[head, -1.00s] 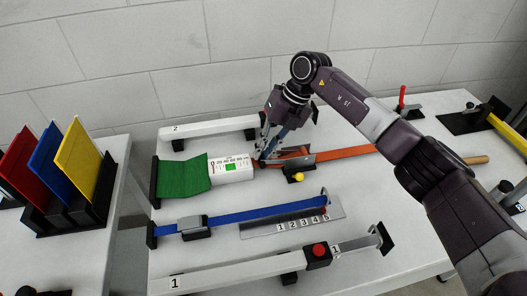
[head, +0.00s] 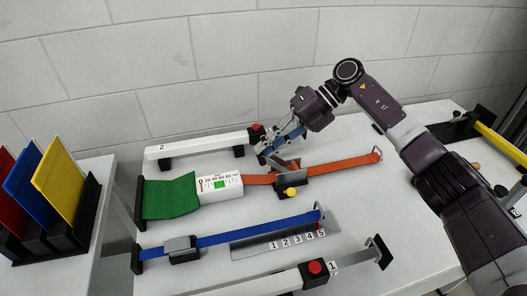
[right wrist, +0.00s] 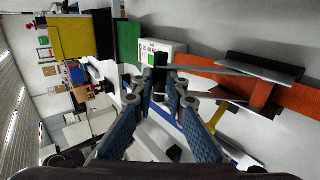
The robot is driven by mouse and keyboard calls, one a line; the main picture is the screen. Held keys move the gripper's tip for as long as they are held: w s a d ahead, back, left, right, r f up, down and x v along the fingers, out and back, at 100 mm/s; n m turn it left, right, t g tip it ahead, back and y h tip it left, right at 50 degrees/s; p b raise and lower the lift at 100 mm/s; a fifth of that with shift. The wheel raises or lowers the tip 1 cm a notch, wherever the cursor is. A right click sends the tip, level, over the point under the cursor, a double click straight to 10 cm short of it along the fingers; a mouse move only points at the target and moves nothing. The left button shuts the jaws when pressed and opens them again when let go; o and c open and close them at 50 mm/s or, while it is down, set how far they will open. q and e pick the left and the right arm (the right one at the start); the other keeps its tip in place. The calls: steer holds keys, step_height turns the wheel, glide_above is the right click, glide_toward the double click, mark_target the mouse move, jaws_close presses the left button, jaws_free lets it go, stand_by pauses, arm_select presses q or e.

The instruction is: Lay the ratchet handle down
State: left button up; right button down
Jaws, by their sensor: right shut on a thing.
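The ratchet (head: 292,182) sits on the orange strap (head: 340,167), with a yellow knob (head: 290,192) at its front. Its grey handle (head: 281,165) points up and left from the ratchet towards my right gripper (head: 268,152). In the right wrist view the handle (right wrist: 215,70) is a thin grey bar with a dark end (right wrist: 160,75) between the blue-padded fingers of my right gripper (right wrist: 161,92). The right gripper is shut on that end. The handle is tilted up off the strap; its exact angle is hard to tell. My left gripper is out of view.
A white gauge box (head: 220,186) and green sheet (head: 170,197) lie left of the ratchet. White beam 2 (head: 200,147) with a red button (head: 255,127) is behind. A blue strap (head: 260,226), numbered plate (head: 285,243) and beam 1 (head: 240,285) are in front.

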steer(key=shift+d, duration=0.2)
steer(key=c, duration=1.9)
jaws_free()
steer(key=shift+d, duration=0.15)
steer(key=shift+c, duration=0.2)
steer(key=v, duration=1.2)
